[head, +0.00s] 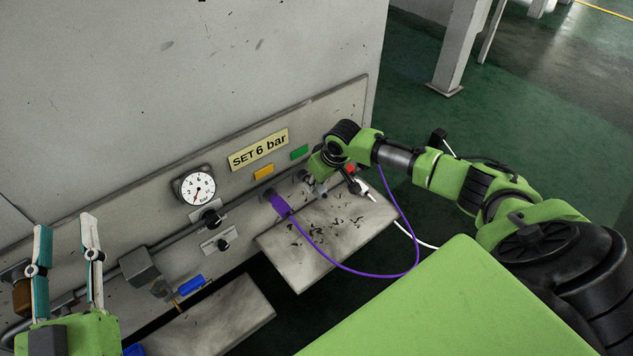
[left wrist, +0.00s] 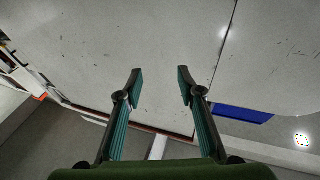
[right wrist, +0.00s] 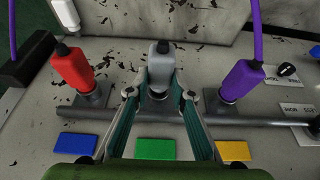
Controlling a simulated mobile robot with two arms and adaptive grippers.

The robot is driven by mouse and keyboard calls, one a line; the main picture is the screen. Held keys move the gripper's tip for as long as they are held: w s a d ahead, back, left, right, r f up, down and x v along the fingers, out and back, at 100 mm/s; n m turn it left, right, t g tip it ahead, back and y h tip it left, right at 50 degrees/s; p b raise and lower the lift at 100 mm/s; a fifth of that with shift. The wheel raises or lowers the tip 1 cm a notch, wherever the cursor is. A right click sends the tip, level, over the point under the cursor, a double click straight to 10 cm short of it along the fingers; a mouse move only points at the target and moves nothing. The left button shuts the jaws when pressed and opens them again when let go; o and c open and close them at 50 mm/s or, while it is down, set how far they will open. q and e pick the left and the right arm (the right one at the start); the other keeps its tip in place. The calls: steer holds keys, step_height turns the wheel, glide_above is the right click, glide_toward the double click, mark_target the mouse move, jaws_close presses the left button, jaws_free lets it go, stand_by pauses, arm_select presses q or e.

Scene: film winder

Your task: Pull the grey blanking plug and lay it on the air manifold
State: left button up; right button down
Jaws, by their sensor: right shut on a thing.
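The grey blanking plug (right wrist: 160,68) stands in the middle of the right wrist view, at a port on a grey pipe (right wrist: 115,117). My right gripper (right wrist: 159,97) is shut on it, one finger on each side. In the head view my right gripper (head: 319,184) is at the panel's right end, and its arm hides much of that area. My left gripper (head: 66,222) is open and empty at the lower left, away from the plug. A worn grey ledge (head: 300,270) juts out below the ports; I cannot tell whether ledge or pipe is the air manifold.
A red plug (right wrist: 72,68) and a purple plug (right wrist: 242,80) flank the grey one. The purple hose (head: 350,272) loops over the ledge. A white plug (right wrist: 65,14) also shows. A gauge (head: 198,188), valve knobs and a blue fitting (head: 192,285) lie further left.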

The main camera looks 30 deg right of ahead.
steer(key=shift+s+p, duration=0.2)
steer(key=shift+p, duration=0.2)
steer(key=shift+s+p, duration=0.3)
steer(key=shift+p, duration=0.1)
steer(key=shift+s+p, duration=0.2)
steer(key=shift+p, duration=0.1)
steer(key=shift+s, duration=0.2)
steer(key=shift+p, duration=0.3)
arm_select(q)
step_height(320, 180, down, 14)
steer(key=s+a+g+y, duration=0.2)
steer(key=g, duration=0.5)
steer(key=shift+a, duration=0.15)
arm_select(e)
steer(key=shift+d, duration=0.1)
stand_by(1.8)
